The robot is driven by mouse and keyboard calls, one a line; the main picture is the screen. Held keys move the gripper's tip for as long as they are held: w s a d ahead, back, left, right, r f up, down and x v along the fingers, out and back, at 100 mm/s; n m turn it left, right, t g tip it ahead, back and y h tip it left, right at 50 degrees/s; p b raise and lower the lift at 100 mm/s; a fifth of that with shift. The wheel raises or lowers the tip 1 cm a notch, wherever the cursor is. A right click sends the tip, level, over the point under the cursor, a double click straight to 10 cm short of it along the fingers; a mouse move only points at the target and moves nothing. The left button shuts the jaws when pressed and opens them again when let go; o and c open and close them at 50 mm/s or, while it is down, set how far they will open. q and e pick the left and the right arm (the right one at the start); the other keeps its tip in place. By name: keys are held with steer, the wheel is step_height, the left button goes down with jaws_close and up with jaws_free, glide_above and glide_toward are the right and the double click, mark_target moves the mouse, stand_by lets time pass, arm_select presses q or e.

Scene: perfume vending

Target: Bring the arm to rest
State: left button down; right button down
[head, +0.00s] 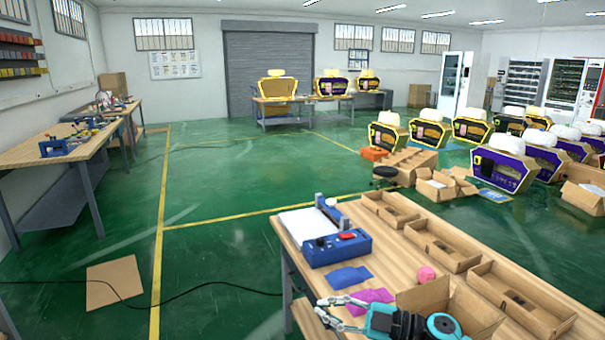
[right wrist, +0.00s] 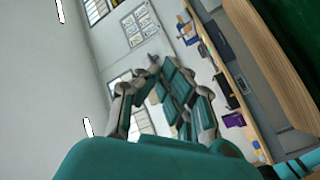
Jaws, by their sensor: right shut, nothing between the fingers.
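My right gripper (head: 322,306) is low in the head view, over the near left edge of the wooden workbench (head: 383,238). Its grey linked fingers point left, and its teal wrist is at the bottom edge. In the right wrist view the fingers (right wrist: 150,66) come together at their tips, with nothing held between them. The view there is strongly tilted, with wall, windows and a bench edge behind. My left gripper is in neither view.
On the workbench are a blue device with a red button (head: 335,247), shallow cardboard trays (head: 443,245), an open cardboard box (head: 450,300), a pink item (head: 426,273), a blue sheet (head: 350,277) and a magenta sheet (head: 372,297). Green floor left of the bench is mostly clear.

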steer(key=s+d+f+m+t+h, duration=0.35)
steer(key=d+f+m+h, duration=0.2)
steer(key=m+h, duration=0.35)
steer(key=s+d+f+m+t+h, duration=0.3)
steer(key=d+f+m+t+h, duration=0.3)
steer(key=m, duration=0.4)
steer(key=s+d+f+m+g+h, duration=0.1)
steer(key=s+f+g, duration=0.25)
steer(key=s, duration=0.55)
steer(key=s+d+f+g, duration=0.25)
steer(key=s+g, duration=0.25)
steer(key=s, duration=0.3)
steer(key=s+f+m+g+h, duration=0.1)
steer(key=s+f+g, duration=0.25)
steer(key=s, duration=0.55)
step_height(320, 180, down, 26)
steer(key=s+g, duration=0.1)
steer(key=s, duration=0.1)
steer(key=s+d+f+g, duration=0.1)
steer(key=s+d+f, duration=0.2)
steer(key=s+f, duration=1.2)
steer(key=shift+s+d+f+n, duration=0.15)
steer(key=shift+s+f+n, duration=0.25)
steer(key=shift+s, duration=0.1)
